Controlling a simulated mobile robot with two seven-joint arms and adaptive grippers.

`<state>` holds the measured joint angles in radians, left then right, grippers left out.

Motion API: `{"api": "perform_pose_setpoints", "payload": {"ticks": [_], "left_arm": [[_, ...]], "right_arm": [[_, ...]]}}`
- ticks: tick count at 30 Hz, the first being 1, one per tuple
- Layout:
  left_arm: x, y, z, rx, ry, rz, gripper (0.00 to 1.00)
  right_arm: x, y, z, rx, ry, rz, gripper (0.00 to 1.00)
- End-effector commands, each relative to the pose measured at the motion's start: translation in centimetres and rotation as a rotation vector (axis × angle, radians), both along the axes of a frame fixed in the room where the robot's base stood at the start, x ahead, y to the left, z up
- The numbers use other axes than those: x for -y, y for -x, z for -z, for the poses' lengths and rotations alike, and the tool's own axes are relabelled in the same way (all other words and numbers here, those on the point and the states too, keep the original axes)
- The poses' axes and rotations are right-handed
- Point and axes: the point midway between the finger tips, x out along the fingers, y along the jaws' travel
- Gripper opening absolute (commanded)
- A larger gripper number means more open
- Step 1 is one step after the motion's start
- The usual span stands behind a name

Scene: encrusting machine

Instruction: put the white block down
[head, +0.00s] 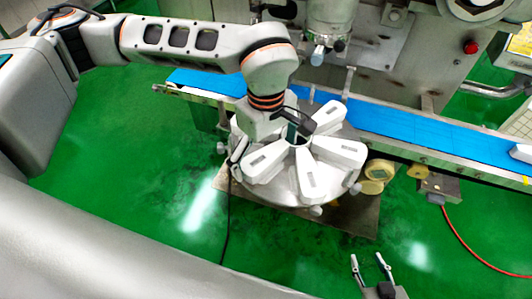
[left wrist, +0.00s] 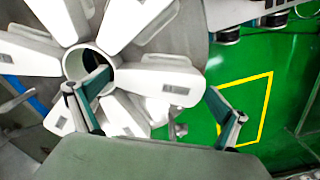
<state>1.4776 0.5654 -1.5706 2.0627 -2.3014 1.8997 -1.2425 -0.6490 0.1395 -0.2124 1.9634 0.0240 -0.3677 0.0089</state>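Several white blocks with small grey slots lie like spokes on a round white turntable (head: 290,193) in the head view. One white block (head: 341,152) lies at its right side. My left gripper (head: 299,128) is over the turntable's middle, partly hidden by its own wrist. In the left wrist view my left gripper (left wrist: 158,84) has its fingers wide apart. A white block (left wrist: 172,84) shows between them, with one finger over the central hole and one past the block's outer end. I cannot tell whether they touch it. My right gripper (head: 371,268) is open and empty over the floor.
A blue conveyor belt (head: 420,130) runs behind the turntable, with a white object (head: 521,152) at its right end. Metal machinery (head: 375,45) with a red button (head: 470,47) stands behind. A red hose (head: 463,239) crosses the green floor at the right.

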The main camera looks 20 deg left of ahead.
Motion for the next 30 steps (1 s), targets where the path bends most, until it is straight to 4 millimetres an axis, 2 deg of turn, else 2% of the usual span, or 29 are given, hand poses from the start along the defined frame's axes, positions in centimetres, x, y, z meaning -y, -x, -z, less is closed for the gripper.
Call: {"api": "perform_pose_setpoints", "payload": {"ticks": [7, 11, 24, 30], "left_arm": [[0.0, 0.0, -0.3, 0.0, 0.0, 0.0, 1.0], [0.0, -0.2, -1.4, 0.005, 0.001, 0.0, 1.0], [0.0, -0.1, -9.9, 0.004, 0.0, -0.001, 1.0], [0.0, -0.1, -12.0, 0.002, 0.0, 0.0, 1.0]], "right_arm": [[0.0, -0.1, -0.2, 0.001, 0.0, 0.001, 0.4], [0.0, -0.1, -0.2, 0.001, 0.0, 0.001, 0.4], [0.0, 0.0, -0.1, -0.001, 0.0, 0.0, 0.4], [0.0, 0.0, -0.1, 0.0, 0.0, 0.0, 0.4]]}}
